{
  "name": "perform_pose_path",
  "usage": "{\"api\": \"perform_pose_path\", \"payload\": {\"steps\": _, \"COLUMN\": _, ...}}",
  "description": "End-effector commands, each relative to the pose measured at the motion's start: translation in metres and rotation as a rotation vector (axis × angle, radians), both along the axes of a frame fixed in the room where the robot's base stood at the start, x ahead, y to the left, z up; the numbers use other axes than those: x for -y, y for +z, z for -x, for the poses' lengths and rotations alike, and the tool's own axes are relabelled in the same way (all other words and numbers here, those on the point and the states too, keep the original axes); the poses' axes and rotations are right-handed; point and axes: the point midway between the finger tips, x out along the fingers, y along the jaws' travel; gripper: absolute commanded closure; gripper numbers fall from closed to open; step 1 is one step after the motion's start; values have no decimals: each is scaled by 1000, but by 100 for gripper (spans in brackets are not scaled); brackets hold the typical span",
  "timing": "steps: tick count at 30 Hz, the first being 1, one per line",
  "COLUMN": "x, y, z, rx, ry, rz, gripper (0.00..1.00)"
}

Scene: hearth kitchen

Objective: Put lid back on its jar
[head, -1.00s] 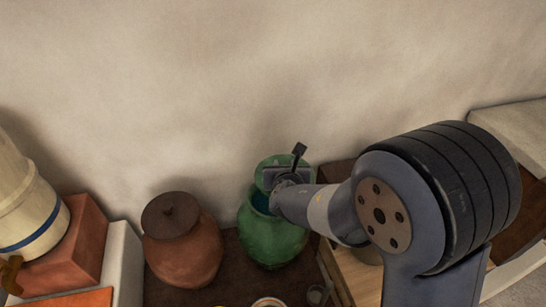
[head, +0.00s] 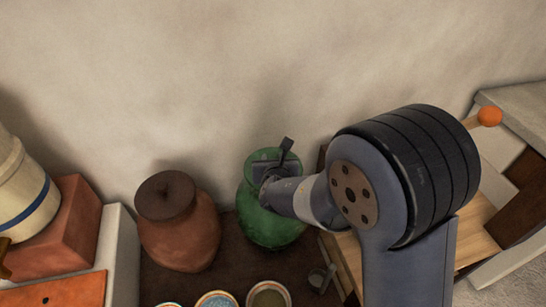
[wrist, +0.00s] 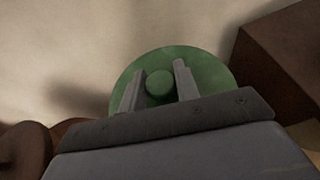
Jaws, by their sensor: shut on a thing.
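The green jar (head: 268,228) stands on a dark brown surface against the wall. Its green lid (head: 268,155) is at the jar's mouth, and no opening shows between them from here. My gripper (head: 266,174) is shut on the lid's round knob, over the top of the jar. In the wrist view the lid (wrist: 213,75) is a green disc, with its knob (wrist: 159,83) between my two grey fingers. The jar's rim is hidden behind the lid and gripper, so I cannot tell whether the lid is fully seated.
A brown-red lidded jar (head: 180,235) stands close on the left. Small bowls (head: 268,297) sit in front. A cream vessel with a blue band (head: 22,200) stands on a red block at far left. A wooden surface (head: 370,265) lies to the right, with an orange ball (head: 489,116) beyond.

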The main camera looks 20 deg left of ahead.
Motion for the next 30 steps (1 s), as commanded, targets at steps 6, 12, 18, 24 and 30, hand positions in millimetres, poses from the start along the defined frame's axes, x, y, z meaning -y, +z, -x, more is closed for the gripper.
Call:
{"api": "perform_pose_path", "payload": {"steps": 6, "x": 0, "y": -1, "z": 0, "rx": 2, "ry": 0, "rz": -1, "gripper": 100}}
{"api": "perform_pose_path", "payload": {"steps": 12, "x": 0, "y": -1, "z": 0, "rx": 2, "ry": 0, "rz": -1, "gripper": 100}}
{"api": "perform_pose_path", "payload": {"steps": 18, "x": 0, "y": -4, "z": 0, "rx": 2, "ry": 0, "rz": -1, "gripper": 100}}
{"api": "perform_pose_path", "payload": {"steps": 24, "x": 0, "y": -7, "z": 0, "rx": 2, "ry": 0, "rz": -1, "gripper": 100}}
{"api": "perform_pose_path", "payload": {"steps": 30, "x": 0, "y": -10, "z": 0, "rx": 2, "ry": 0, "rz": -1, "gripper": 100}}
